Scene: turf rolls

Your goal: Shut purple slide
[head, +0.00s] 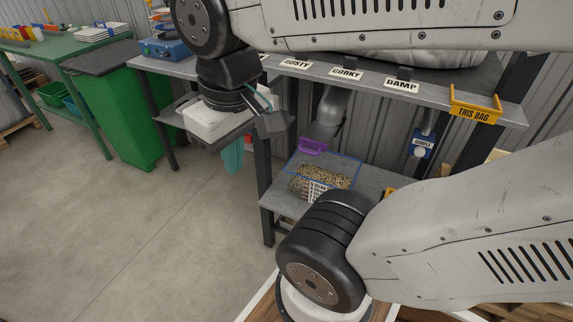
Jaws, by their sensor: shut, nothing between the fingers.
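The purple slide (313,146) sits at the lower end of a grey metal chute (329,112) under the bench top. Only its purple front part shows, and I cannot tell how far it is out. My gripper (274,125) hangs at the end of the dark wrist, left of the purple slide and apart from it. Its dark fingers look shut, with nothing seen between them. They are small in this view and partly merge with the dark bench leg behind.
Below the slide, a clear blue-edged tray (347,160) of grain-like material stands on the lower shelf (377,180). A blue labelled unit (423,143) hangs to the right. The bench top (350,84) carries label plates and an orange "THIS BAG" bracket (474,104). Floor at left is clear.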

